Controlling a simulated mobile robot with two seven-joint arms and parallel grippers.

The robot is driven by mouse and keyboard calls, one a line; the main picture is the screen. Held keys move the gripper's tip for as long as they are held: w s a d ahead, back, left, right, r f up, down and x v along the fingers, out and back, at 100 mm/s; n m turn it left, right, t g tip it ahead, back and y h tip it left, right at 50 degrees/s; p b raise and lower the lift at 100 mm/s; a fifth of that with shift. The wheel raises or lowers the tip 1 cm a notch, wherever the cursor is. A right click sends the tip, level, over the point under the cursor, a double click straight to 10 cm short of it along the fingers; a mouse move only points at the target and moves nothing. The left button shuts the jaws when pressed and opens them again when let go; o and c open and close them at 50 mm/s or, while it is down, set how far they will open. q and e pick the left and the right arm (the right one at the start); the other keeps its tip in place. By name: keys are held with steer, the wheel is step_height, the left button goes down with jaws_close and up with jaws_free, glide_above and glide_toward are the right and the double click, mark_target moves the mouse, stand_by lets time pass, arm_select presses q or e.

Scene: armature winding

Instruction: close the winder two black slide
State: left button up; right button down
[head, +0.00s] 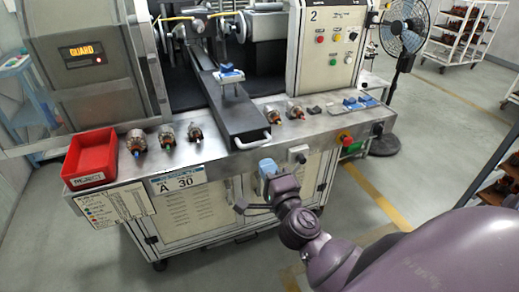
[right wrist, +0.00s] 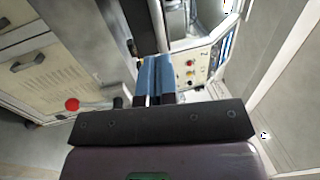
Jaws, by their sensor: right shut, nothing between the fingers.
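Winder two's black slide (head: 240,118) is a long dark bar running from inside the machine to the front edge of the steel worktop. It is pulled out, with a pale bar handle (head: 253,141) at its front end. A blue and white holder (head: 230,74) stands on the slide. My right gripper (head: 266,165) is in front of the worktop, below and apart from the handle. Its blue fingers (right wrist: 155,80) are together and empty in the right wrist view. My left gripper is out of view.
A red bin (head: 91,158) and several armatures (head: 166,135) sit on the worktop left of the slide. More armatures (head: 295,110) and blue-topped parts (head: 358,102) lie to the right. A red stop button (head: 345,138) is on the front edge. The panel marked 2 (head: 332,45) stands behind.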

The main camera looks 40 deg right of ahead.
arm_select(q)
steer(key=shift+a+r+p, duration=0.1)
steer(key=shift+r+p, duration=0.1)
steer(key=shift+p, duration=0.1)
arm_select(e)
steer(key=shift+x, duration=2.65)
